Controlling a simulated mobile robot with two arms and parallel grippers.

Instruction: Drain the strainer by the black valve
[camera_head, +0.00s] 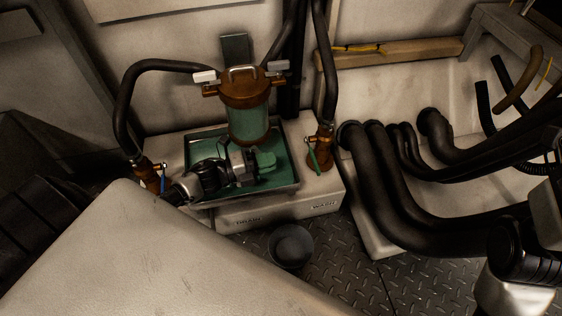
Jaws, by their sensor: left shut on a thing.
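The strainer (248,121) stands upright at the back of a tray, with a brown metal head and a greenish clear bowl. My left gripper (246,163) reaches in from the left, low in front of the bowl. It is shut on a small part at the foot of the strainer, which looks like the black valve; the jaws hide most of it. My right gripper is not in view.
The tray (286,190) with a green floor sits on a pale box (280,210). A blue-handled valve (163,180) is at left, a green-handled valve (313,157) at right. A dark bucket (291,247) stands on the floor plate. Thick black hoses (400,205) crowd the right.

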